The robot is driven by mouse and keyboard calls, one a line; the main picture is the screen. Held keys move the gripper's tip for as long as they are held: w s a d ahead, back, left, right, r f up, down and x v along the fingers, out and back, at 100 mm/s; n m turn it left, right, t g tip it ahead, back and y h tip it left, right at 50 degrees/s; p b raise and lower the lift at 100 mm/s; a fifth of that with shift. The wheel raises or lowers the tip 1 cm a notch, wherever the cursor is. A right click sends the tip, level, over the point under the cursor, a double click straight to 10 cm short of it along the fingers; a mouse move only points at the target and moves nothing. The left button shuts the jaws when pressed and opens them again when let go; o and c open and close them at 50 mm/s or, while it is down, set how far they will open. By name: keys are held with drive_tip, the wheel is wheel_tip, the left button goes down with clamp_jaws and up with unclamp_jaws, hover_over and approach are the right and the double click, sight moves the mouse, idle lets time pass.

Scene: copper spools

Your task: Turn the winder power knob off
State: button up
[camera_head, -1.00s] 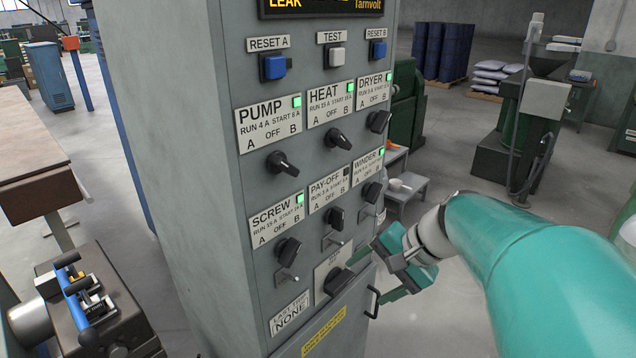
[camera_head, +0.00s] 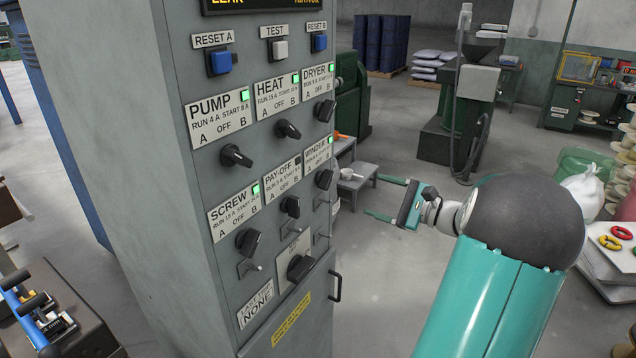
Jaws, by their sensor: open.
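The winder knob (camera_head: 323,179) is a black rotary knob on the grey control cabinet (camera_head: 150,150), under the WINDER label (camera_head: 318,152) with its lit green lamp. It is the rightmost knob of the lower row. Its exact pointer direction is too small to tell. A small metal toggle (camera_head: 322,203) sits below it. My gripper (camera_head: 374,197) is teal, open and empty. It is to the right of the cabinet, apart from the knob, with its two fingers pointing left towards the panel.
Other knobs, PUMP (camera_head: 236,156), HEAT (camera_head: 288,130), DRYER (camera_head: 325,110), PAY-OFF (camera_head: 290,206) and SCREW (camera_head: 248,241), crowd the panel. A large knob (camera_head: 299,267) and a door handle (camera_head: 335,287) are lower. A grey step stool (camera_head: 357,178) stands behind my gripper.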

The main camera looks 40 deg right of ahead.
sight(331, 180)
drive_tip(key=x, duration=1.4)
drive_tip(key=c, duration=1)
